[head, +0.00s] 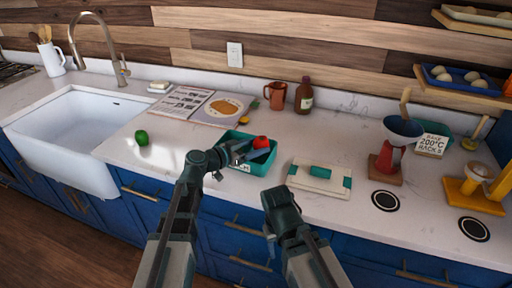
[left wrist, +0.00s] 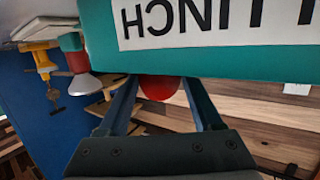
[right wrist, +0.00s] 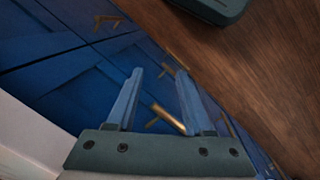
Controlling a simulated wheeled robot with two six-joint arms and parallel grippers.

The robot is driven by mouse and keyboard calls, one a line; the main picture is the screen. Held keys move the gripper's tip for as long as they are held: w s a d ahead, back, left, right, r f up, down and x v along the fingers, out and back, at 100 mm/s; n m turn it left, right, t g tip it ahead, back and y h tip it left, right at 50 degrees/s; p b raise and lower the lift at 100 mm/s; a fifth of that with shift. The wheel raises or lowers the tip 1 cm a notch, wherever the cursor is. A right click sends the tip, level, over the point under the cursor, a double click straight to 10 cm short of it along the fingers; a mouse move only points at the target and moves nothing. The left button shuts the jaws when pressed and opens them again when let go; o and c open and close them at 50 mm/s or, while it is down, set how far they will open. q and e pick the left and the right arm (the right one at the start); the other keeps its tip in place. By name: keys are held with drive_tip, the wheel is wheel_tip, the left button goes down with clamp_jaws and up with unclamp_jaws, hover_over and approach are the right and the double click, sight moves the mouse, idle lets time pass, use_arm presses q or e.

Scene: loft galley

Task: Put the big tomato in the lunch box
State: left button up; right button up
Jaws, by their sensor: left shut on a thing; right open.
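The red tomato (head: 261,142) is at the teal lunch box (head: 232,136), over or inside its right part; I cannot tell if it touches the floor. My left gripper (head: 245,152) reaches over the front wall and is shut on the tomato. In the left wrist view the tomato (left wrist: 160,89) sits between the fingertips (left wrist: 160,85), partly hidden by the box wall with its white "LUNCH" label (left wrist: 210,20). My right gripper (right wrist: 159,75) is open and empty, in front of the blue cabinets.
A white board-like piece with teal ends (head: 307,180) lies right of the box. A green fruit or vegetable (head: 142,137) lies left. Behind are an open book (head: 190,102), a copper mug (head: 276,95) and a brown bottle (head: 304,96). A red stand with a funnel (head: 388,158) is right.

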use_arm(q)
drive_tip(key=shift+f+b, duration=0.35)
drive_tip(key=shift+f, duration=0.1)
drive_tip(key=o, duration=1.4)
drive_tip(key=shift+r, duration=0.15)
drive_tip(key=shift+r+p, duration=0.3)
drive_tip(key=shift+p, duration=0.15)
drive_tip(key=shift+r+p, duration=0.5)
drive_tip(key=shift+p, duration=0.05)
drive_tip(key=v, duration=0.4)
drive_tip(key=p+v, duration=0.1)
drive_tip(key=v, duration=0.7)
drive_tip(key=shift+f+p, duration=0.35)
